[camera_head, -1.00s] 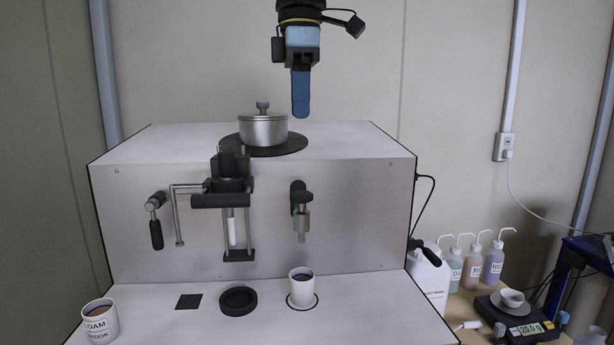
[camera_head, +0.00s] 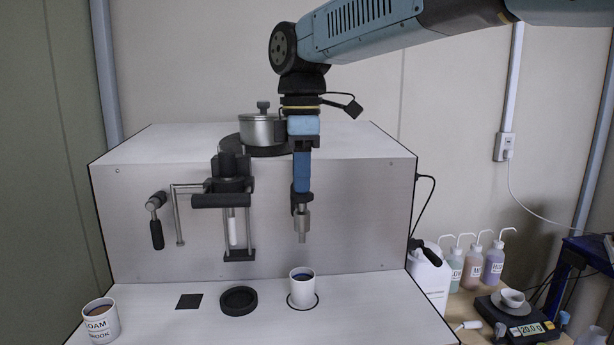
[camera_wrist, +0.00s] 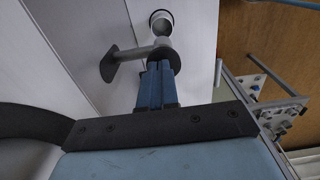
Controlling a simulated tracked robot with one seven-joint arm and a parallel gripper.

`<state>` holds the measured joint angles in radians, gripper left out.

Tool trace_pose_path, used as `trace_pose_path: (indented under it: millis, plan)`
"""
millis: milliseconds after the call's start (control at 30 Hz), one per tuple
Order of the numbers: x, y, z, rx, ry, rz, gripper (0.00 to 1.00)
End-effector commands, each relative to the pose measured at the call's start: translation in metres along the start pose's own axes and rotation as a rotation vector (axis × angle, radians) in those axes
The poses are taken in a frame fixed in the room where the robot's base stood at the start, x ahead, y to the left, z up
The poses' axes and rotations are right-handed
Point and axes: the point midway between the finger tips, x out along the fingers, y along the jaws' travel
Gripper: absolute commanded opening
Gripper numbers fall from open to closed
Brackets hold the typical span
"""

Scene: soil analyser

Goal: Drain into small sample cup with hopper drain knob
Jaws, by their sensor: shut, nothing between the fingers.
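The black drain fitting (camera_head: 300,206) with a silver spout (camera_head: 302,228) sticks out of the analyser's front panel. The small white sample cup (camera_head: 302,291), with dark contents, stands upright below the spout on a ringed spot. My gripper (camera_head: 301,188) is shut and empty, pointing down right above the fitting, partly hiding its top. In the wrist view its blue fingers (camera_wrist: 158,68) overlap the near side of the fitting's round top (camera_wrist: 167,52); I cannot tell whether they touch. The cup (camera_wrist: 161,22) shows beyond it.
A lidded metal pot (camera_head: 259,130) stands on the analyser top, close left of my gripper. A press assembly (camera_head: 232,190) and a black-handled lever (camera_head: 156,232) are left on the panel. A LOAM cup (camera_head: 100,320) stands front left. A scale (camera_head: 522,318) stands right.

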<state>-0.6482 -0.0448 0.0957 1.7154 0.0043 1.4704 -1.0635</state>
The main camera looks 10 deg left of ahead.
Motion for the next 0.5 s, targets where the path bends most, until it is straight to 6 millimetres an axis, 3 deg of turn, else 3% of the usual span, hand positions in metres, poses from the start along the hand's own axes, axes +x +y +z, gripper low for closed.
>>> trace_pose_path:
  millis: [300,500]
  plan:
    - [0.002,0.0,0.0,0.001,0.0,-0.001,0.0]
    - [0.023,0.0,0.001,0.001,-0.002,-0.004,0.0]
